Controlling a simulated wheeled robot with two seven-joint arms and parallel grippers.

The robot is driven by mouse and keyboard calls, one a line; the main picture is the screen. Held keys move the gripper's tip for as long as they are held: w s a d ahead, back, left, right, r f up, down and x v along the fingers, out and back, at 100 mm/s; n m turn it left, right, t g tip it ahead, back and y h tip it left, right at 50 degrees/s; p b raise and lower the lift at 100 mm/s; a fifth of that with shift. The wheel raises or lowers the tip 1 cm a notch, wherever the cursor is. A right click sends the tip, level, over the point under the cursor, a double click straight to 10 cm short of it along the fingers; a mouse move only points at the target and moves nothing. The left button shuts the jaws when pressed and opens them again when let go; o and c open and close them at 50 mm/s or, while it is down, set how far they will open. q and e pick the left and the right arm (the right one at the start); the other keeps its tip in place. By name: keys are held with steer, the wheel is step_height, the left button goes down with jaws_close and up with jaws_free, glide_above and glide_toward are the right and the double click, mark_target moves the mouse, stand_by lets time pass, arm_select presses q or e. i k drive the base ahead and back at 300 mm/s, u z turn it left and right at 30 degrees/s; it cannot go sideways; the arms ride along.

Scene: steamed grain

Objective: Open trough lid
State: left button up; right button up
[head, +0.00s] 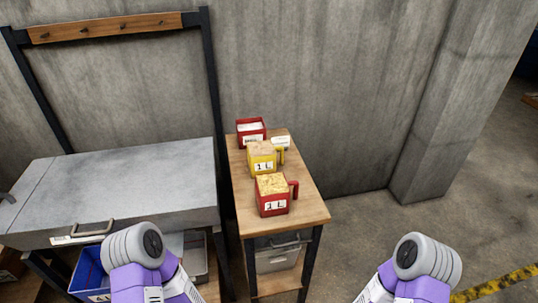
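The grey metal trough lid (130,182) lies flat and closed on the trough at the left. Its metal handle (93,229) is on the front face, left of centre. My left arm comes up at the bottom left, in front of the trough, and my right arm at the bottom right over the floor. Both grippers are outside the view, so their fingers cannot be seen.
A wooden side table (305,205) holds a red measuring cup (273,206), a yellow one (255,165) and a red container (248,140). A blue bin (87,272) sits below the trough. A black frame with a wooden hook rail (105,27) stands behind it. Floor at right is open.

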mark_target(112, 185)
steer(key=u, duration=0.35)
steer(key=i, duration=0.2)
steer(key=u, duration=1.8)
